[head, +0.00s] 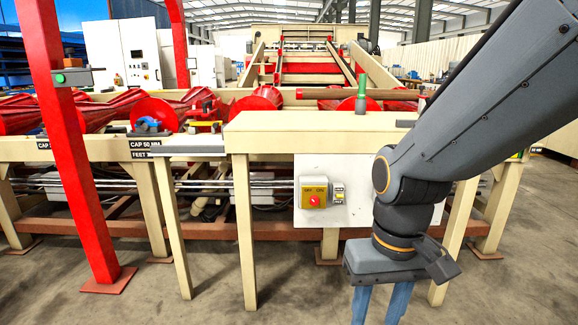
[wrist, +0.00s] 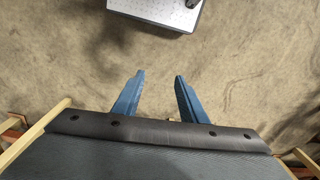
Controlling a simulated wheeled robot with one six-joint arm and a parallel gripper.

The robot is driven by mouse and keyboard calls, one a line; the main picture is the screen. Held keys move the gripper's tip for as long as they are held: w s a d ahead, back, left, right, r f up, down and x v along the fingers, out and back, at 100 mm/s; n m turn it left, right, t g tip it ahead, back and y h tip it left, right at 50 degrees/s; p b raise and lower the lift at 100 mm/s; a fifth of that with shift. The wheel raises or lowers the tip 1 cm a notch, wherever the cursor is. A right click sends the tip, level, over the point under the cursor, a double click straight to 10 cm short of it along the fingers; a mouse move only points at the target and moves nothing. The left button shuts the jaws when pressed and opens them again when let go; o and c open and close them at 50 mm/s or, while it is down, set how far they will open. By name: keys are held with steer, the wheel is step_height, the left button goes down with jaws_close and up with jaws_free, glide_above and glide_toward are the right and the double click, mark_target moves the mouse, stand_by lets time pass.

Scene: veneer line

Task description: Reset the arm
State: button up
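My gripper (head: 377,308) hangs from my arm at the right of the head view, pointing down in front of the cream machine frame. Its two blue fingers run off the bottom edge of that view. In the wrist view my gripper (wrist: 158,88) shows both blue fingers apart, with nothing between them but bare floor below. The gripper is open and empty.
A cream bench (head: 300,122) with a green-topped peg (head: 361,95) stands ahead. A control box with a red button (head: 314,200) is mounted below it. A red post (head: 75,150) stands at left. Concrete floor (head: 200,300) is clear in front.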

steer(key=d+r+m+p, duration=0.1)
steer(key=d+r+p, duration=0.4)
steer(key=p, duration=0.5)
steer(key=shift+s+r+p, duration=0.3)
steer(key=shift+r+p, duration=0.05)
steer(key=shift+r, duration=0.05)
stand_by(0.4)
